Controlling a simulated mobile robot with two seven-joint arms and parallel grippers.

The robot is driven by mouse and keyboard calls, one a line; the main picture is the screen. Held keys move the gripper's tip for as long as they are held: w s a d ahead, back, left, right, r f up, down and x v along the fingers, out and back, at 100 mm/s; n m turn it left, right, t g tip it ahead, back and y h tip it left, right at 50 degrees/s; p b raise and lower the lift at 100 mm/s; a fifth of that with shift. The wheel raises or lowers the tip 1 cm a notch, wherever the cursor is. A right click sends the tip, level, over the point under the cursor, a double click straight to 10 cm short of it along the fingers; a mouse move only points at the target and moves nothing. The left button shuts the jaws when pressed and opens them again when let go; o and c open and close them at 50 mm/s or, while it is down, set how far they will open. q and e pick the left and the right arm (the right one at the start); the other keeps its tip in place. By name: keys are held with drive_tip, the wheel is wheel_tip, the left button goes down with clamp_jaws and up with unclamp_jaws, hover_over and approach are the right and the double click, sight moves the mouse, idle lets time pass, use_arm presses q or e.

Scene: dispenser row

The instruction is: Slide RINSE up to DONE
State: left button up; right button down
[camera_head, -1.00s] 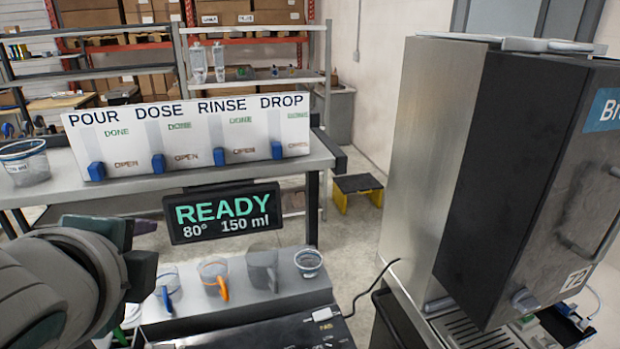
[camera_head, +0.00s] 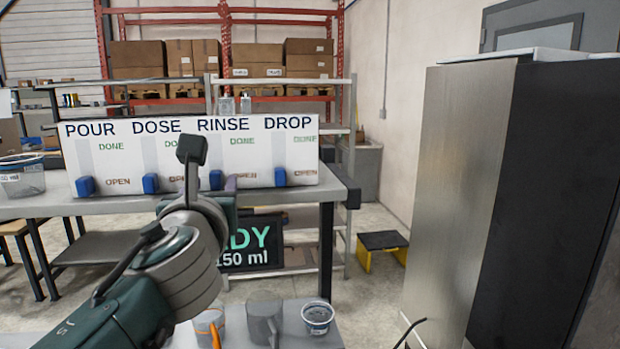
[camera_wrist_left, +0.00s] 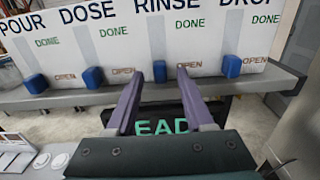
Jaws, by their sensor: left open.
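The white panel (camera_head: 110,165) stands on a grey bench, with POUR, DOSE, RINSE and DROP columns. The blue RINSE slider (camera_head: 215,180) is low in its track, level with OPEN; its DONE mark (camera_head: 242,141) is higher up. My left gripper (camera_head: 212,168) is open in front of the panel, at the RINSE column. In the left wrist view, the RINSE slider (camera_wrist_left: 160,71) appears between the two purple fingers (camera_wrist_left: 160,88), beyond their tips; contact cannot be told. My right gripper is not in view.
The blue POUR (camera_head: 86,186), DOSE (camera_head: 150,184) and DROP (camera_head: 280,177) sliders also sit low, beside OPEN. A display (camera_head: 265,242) hangs below the bench edge, partly hidden by my arm. Cups (camera_head: 317,317) stand in front. A tall metal machine (camera_head: 460,190) is at right.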

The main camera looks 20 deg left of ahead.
use_arm(q)
drive_tip(key=shift+x, duration=0.75)
drive_tip(key=shift+c, duration=0.4)
clamp_jaws()
idle(0.5)
